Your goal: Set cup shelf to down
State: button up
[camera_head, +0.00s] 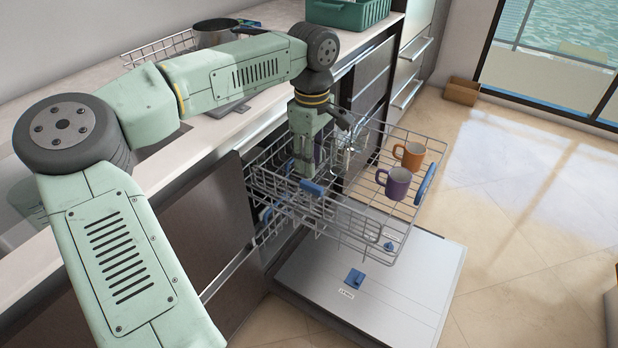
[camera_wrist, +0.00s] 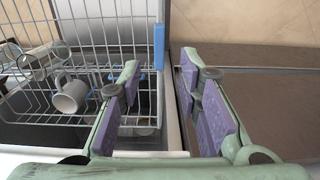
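The dishwasher's upper wire rack (camera_head: 385,240) is pulled out over the open door, and it also shows in the wrist view (camera_wrist: 110,50). I cannot clearly single out the cup shelf from the rack's other wires, or tell whether it is up or down. My gripper (camera_head: 304,172) points down at the near side of the rack, close to a blue clip (camera_head: 313,187). In the wrist view my gripper (camera_wrist: 160,78) has its purple-padded fingers wide apart, with nothing held between them. The rack's side edge and a blue part (camera_wrist: 158,45) lie near the left finger.
An orange mug (camera_head: 409,155) and a purple mug (camera_head: 394,183) stand in the rack. Glasses (camera_head: 345,160) stand near my gripper. A pale mug (camera_wrist: 70,95) shows in the wrist view. The open door (camera_head: 370,290) lies below. The floor at right is clear.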

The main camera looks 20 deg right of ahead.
aim_at(311, 184)
notch_tip(311, 184, down, 7)
jog(key=shift+f+p, duration=0.1)
jog(key=shift+p, duration=0.35)
jog(key=shift+c, duration=0.4)
grip_shut()
dwell(0.3)
